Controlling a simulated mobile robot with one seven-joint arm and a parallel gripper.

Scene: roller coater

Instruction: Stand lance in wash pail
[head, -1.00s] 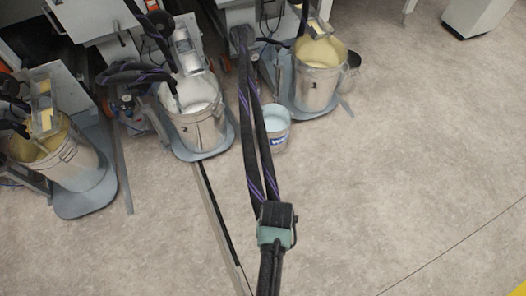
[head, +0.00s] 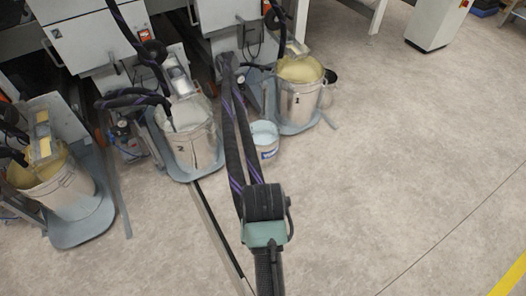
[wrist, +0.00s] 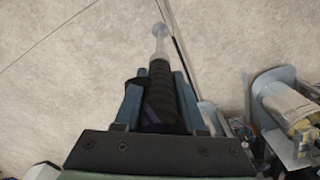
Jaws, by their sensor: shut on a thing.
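My gripper (wrist: 158,92) is shut on the black ribbed grip of the lance (wrist: 160,75). The lance's pale metal end (wrist: 161,35) points away toward the floor in the wrist view. In the head view my black and teal wrist is at the lower middle; it hides the fingers and the lance there. The wash pail (head: 264,153) is a small white bucket with a blue label and pale blue liquid. It stands on the floor between the two larger numbered pails, and the lance is apart from it.
Pail 2 (head: 192,149) and pail 1 (head: 300,101) stand on grey plates beside the wash pail. A third pail (head: 65,190) is at left. Black hoses (head: 238,130) hang from the machines toward my wrist. The floor at right (head: 400,170) is clear.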

